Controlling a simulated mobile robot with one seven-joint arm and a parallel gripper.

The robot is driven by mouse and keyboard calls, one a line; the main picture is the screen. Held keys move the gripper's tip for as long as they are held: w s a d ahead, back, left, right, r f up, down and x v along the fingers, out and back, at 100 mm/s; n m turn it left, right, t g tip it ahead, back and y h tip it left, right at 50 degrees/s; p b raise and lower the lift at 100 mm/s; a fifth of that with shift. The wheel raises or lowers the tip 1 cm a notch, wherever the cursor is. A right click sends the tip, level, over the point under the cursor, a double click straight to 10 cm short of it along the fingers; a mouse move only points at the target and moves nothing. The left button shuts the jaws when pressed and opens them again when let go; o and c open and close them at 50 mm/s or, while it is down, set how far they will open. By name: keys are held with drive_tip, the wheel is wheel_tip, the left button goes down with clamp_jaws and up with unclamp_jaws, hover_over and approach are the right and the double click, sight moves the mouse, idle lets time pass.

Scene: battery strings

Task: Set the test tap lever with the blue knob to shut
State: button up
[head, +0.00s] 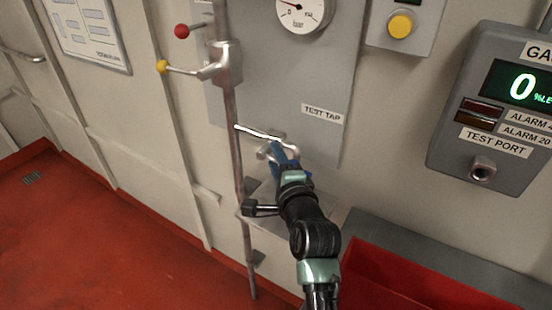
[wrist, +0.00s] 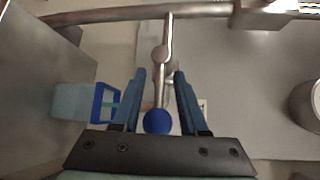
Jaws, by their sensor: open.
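In the wrist view the blue knob (wrist: 157,121) sits between the two blue fingers of my gripper (wrist: 160,74). Its thin metal lever (wrist: 165,38) runs up the picture to a metal pipe (wrist: 110,15), roughly square to it. My gripper is open, one finger on each side of the lever, with small gaps visible. In the head view my gripper (head: 275,153) is at the test tap, below the "TEST TAP" label (head: 322,114). A silver rod (head: 262,134) shows just above the fingers; the blue knob cannot be told apart there.
A red-knobbed lever (head: 182,31) and a yellow-knobbed lever (head: 162,67) stand higher on the upright pipe (head: 236,140). A gauge (head: 303,12) and a gas panel (head: 490,110) are on the wall. A red bin (head: 390,280) is at lower right. A light blue container (wrist: 75,102) shows in the wrist view.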

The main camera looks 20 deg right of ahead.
drive_tip(key=shift+c, duration=0.3)
clamp_jaws()
drive_tip(key=shift+f, duration=0.1)
